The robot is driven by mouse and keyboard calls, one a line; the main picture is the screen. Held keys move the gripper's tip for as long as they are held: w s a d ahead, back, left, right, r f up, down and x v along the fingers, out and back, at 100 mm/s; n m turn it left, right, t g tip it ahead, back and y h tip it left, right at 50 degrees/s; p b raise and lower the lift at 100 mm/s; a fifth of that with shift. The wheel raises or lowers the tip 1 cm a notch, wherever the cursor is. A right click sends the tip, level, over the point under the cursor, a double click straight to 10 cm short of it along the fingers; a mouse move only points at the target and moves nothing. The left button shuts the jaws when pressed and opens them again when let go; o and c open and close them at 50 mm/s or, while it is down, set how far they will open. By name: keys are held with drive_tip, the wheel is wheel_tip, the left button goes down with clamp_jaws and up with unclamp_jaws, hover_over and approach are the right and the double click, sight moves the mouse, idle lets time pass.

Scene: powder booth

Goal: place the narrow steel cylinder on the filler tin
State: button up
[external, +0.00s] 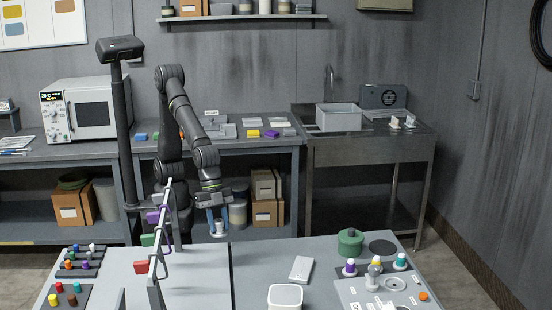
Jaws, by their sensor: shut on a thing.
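My gripper (218,226) points down at the back edge of the front table, left of the table's middle seam. Its blue fingertips are shut on a small pale grey piece (219,228), which looks like the narrow steel cylinder; the fingers partly hide it. I cannot tell for sure which object is the filler tin. A white rounded-square container (285,297) stands at the front middle, cut off by the picture's lower edge. A green lidded pot (350,242) stands at the back right. Both are apart from my gripper, to its right.
A rack with hanging coloured tags (158,240) rises close left of my gripper. A light grey box (301,269) lies mid-table. A pale tray (372,293) with small parts and several capped bottles (400,262) are at right. Coloured pegs (82,262) stand at left.

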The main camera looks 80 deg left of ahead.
drive_tip(key=w+d+r+n+t, duration=0.1)
drive_tip(key=d+r, duration=0.3)
drive_tip(key=d, duration=0.8)
drive_tip(key=w+d+r+n, duration=0.1)
drive_tip(key=d+r, duration=0.2)
drive_tip(key=d, duration=0.8)
hover_over(276, 292)
drive_tip(key=a, duration=0.1)
drive_tip(key=f, duration=0.6)
drive_tip(key=shift+s+a+f, duration=0.2)
drive_tip(key=shift+s+f, duration=0.15)
drive_tip(key=shift+s, duration=0.05)
drive_tip(key=shift+f, duration=2.05)
drive_tip(key=shift+f, duration=0.15)
drive_tip(key=o, duration=1.1)
drive_tip(key=v, duration=1.2)
drive_tip(key=shift+w+d+r, duration=0.1)
drive_tip(key=shift+d+r, duration=0.05)
drive_tip(key=shift+r, duration=0.1)
drive_tip(key=shift+f, duration=0.1)
